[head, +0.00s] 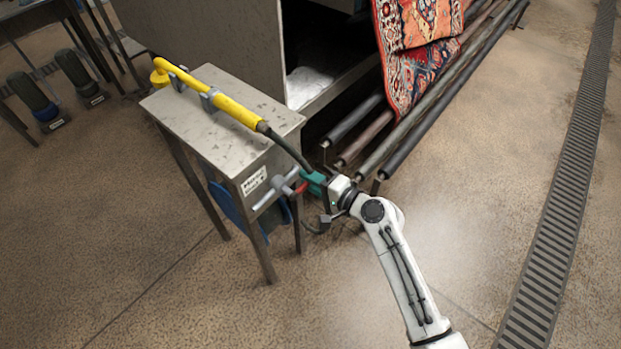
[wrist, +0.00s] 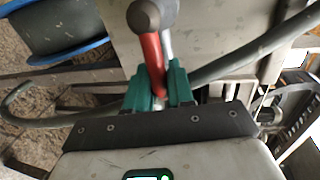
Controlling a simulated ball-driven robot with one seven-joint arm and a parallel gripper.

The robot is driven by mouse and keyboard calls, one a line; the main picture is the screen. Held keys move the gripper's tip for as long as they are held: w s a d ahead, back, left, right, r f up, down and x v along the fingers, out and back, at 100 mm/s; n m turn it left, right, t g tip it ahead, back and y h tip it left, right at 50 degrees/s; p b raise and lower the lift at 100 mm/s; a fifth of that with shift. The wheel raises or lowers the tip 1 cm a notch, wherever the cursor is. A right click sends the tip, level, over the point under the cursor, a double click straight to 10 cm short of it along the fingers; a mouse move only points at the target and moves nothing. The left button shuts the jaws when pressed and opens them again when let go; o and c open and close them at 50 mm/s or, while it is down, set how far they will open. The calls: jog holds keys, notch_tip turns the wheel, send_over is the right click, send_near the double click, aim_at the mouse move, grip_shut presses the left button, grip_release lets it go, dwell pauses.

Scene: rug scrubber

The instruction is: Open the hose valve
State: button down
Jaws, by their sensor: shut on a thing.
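The hose valve (head: 278,184) is a grey fitting with a red lever, at the front side of a small metal stand (head: 225,135). A small label sits beside it. In the wrist view its red lever (wrist: 151,52) runs between my green fingers, below a dark rounded end. My gripper (head: 308,182) is shut on the red lever; it also shows in the wrist view (wrist: 158,85). The fingers hide the lever's lower end. A yellow spray wand (head: 225,102) lies on the stand, and its dark hose (head: 285,146) runs down behind my gripper.
A blue reel (head: 235,210) hangs under the stand; it shows at upper left in the wrist view (wrist: 60,30). Long rollers (head: 430,110) and a patterned red rug (head: 425,60) lie behind to the right. A floor drain grate (head: 565,190) runs along the right. Open floor lies in front.

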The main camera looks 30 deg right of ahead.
jog(key=shift+f, duration=0.1)
jog(key=c, duration=1.1)
grip_release()
jog(key=v, duration=1)
jog(key=shift+s+d, duration=0.15)
jog(key=shift+s, duration=0.2)
jog(key=shift+s, duration=0.1)
jog(key=v, duration=0.8)
jog(key=shift+s+d+p, duration=0.15)
jog(key=shift+s+p, duration=0.2)
